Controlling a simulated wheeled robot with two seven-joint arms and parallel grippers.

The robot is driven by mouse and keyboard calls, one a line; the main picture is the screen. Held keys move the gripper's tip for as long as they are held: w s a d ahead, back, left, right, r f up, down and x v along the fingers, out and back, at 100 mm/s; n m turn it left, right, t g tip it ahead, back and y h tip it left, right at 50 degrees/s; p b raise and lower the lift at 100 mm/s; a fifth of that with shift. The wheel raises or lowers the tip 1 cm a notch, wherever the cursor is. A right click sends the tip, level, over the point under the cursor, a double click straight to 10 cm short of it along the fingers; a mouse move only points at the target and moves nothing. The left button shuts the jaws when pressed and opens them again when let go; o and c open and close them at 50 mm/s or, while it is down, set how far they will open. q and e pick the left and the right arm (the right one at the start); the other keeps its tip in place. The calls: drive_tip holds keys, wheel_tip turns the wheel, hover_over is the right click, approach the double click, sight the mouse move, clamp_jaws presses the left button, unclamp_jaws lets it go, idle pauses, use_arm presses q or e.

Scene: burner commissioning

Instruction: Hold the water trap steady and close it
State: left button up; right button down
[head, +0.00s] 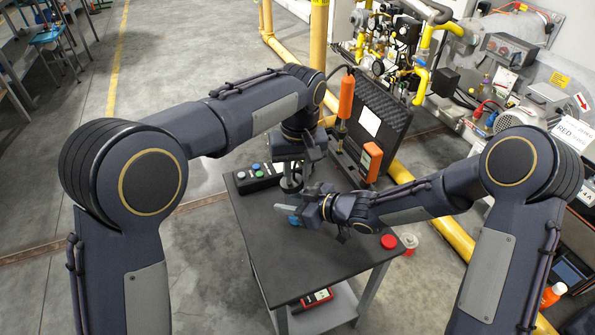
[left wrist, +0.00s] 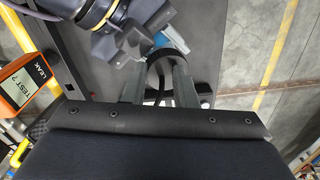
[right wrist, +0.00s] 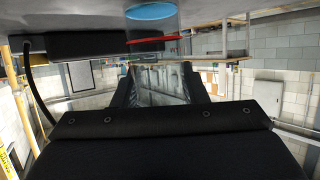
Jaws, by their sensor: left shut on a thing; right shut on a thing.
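The water trap shows as a small blue part (head: 293,220) low on the dark table, mostly hidden by my grippers. In the left wrist view its black ring-like top (left wrist: 163,60) sits between my left fingers, with blue (left wrist: 172,42) beyond. In the right wrist view a clear cylinder with a blue disc (right wrist: 150,12) and a red band (right wrist: 153,40) shows beyond my fingers. My left gripper (head: 290,183) is shut on the trap from above. My right gripper (head: 298,207) reaches in from the right, shut on the trap just below. Whether the trap is closed is hidden.
A push-button box (head: 258,176) stands at the table's left back. An open black case (head: 376,118), an orange tool (head: 346,97) and an orange leak tester (head: 371,160) stand behind. The table's front (head: 300,265) is clear.

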use_arm(q)
drive_tip(key=shift+a+f, duration=0.25)
drive_tip(key=shift+a, duration=0.15)
drive_tip(key=shift+d+r, duration=0.15)
drive_tip(key=shift+r, duration=0.9)
drive_tip(key=shift+d+r, duration=0.1)
drive_tip(key=shift+r, duration=0.9)
drive_tip(key=shift+o, duration=0.4)
drive_tip(key=o, duration=0.5)
drive_tip(key=shift+n, duration=0.4)
drive_tip(key=shift+c, duration=0.2)
drive_tip(key=o, duration=0.5)
drive_tip(key=n, duration=0.3)
drive_tip(key=shift+w+a+r, duration=0.1)
drive_tip(key=shift+w, duration=0.05)
drive_tip(key=shift+o, duration=0.5)
drive_tip(key=n, duration=0.3)
drive_tip(key=shift+w+a+r+n+h, duration=0.2)
drive_tip(key=shift+a+r+n+h, duration=0.1)
drive_tip(key=shift+r+h, duration=0.1)
drive_tip(key=n, duration=0.2)
drive_tip(key=r+n, duration=0.1)
drive_tip(key=n, duration=0.1)
drive_tip(key=shift+w+a+r+h, duration=0.1)
drive_tip(key=shift+w+a+h, duration=0.2)
drive_tip(key=shift+a, duration=0.1)
